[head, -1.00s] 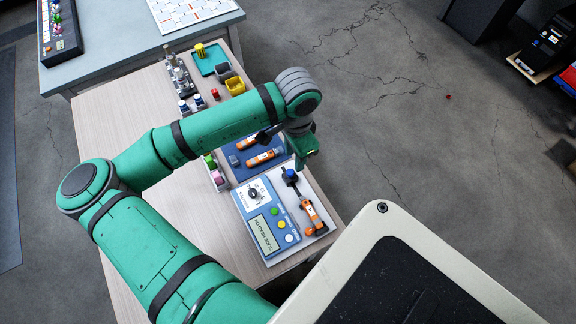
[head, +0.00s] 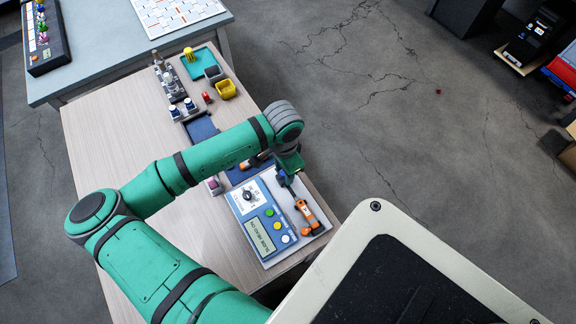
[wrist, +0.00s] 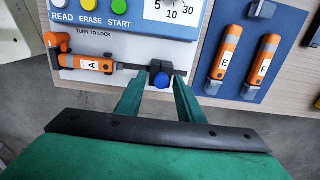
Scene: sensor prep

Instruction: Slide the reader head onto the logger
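The reader head is a small dark block with a blue knob (wrist: 161,80), on a dark rail at one end of the orange logger marked A (wrist: 92,64). Logger A lies along the front of the blue reader station (head: 262,222), on its white base. A gap of bare rail shows between logger and head. My gripper (wrist: 160,88) has its two green fingers apart, one on each side of the head; I see no clear contact. In the head view my gripper (head: 287,175) is low over the rail's far end and hides part of the head.
Two more orange loggers, E (wrist: 226,58) and F (wrist: 264,60), lie on a blue mat (wrist: 244,92) beside the station. A yellow bin (head: 226,90) and a teal tray (head: 200,60) stand farther back. Bare table lies left of my arm.

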